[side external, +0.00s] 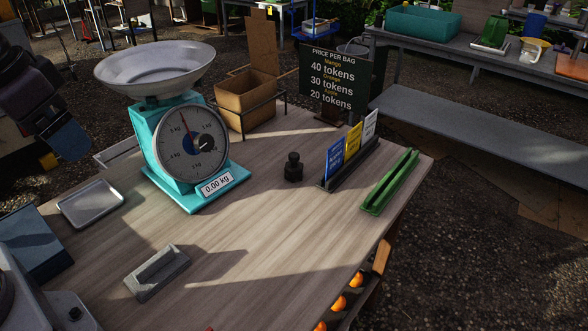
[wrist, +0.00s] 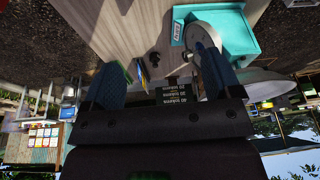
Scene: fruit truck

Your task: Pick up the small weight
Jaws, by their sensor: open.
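The small weight (side external: 293,167), black with a knob on top, stands upright on the wooden table between the scale and the card holder. In the wrist view the small weight (wrist: 154,57) shows as a dark shape between my fingers but well beyond them. My gripper (side external: 64,141) is at the left edge of the side view, above the table and far from the weight. In the wrist view my gripper (wrist: 160,72) has its two blue fingers spread wide with nothing between them.
A teal scale (side external: 192,150) with a wide pan stands left of the weight, reading 0.00 kg. A card holder (side external: 348,165), green tray (side external: 390,182), price sign (side external: 334,78) and cardboard box (side external: 246,98) are nearby. The table's middle front is clear.

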